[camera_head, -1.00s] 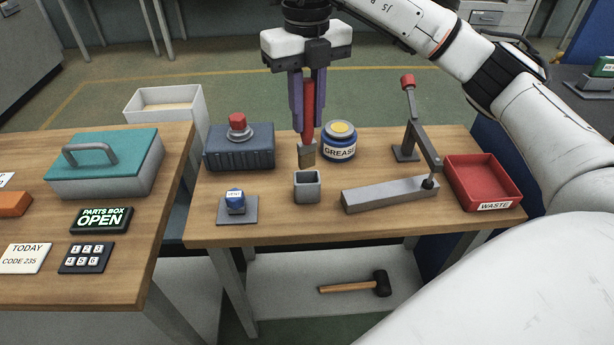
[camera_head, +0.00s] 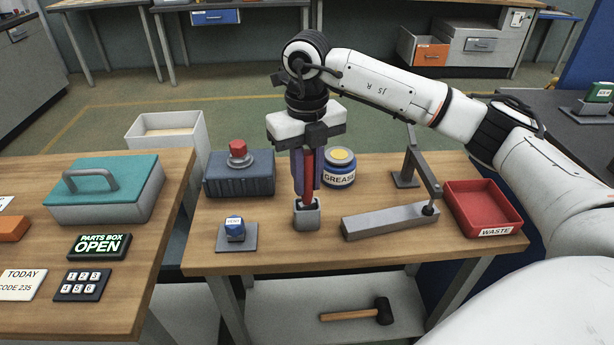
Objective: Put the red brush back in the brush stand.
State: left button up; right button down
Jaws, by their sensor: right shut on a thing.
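The red brush (camera_head: 309,168) is upright, with its red handle between the purple fingers of my right gripper (camera_head: 308,183), which is shut on it. The brush's lower end is down at the small grey brush stand (camera_head: 306,218), an open-topped block on the right-hand wooden table. The bristles are hidden, apparently inside the stand. My right gripper is directly above the stand, pointing down. My left gripper is not in view.
A grease jar (camera_head: 339,168) stands close behind the stand. A dark blue box with a red knob (camera_head: 238,172) and a small blue stamp (camera_head: 234,229) are to the left. A grey lever device (camera_head: 390,221) and red waste tray (camera_head: 482,210) are to the right.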

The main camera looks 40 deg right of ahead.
aim_at(306, 152)
jog(key=c, duration=1.6)
grip_release()
notch_tip(306, 152, up, 12)
jog(key=shift+r+p, duration=0.2)
jog(key=shift+p, duration=0.35)
jog(key=shift+f, duration=0.1)
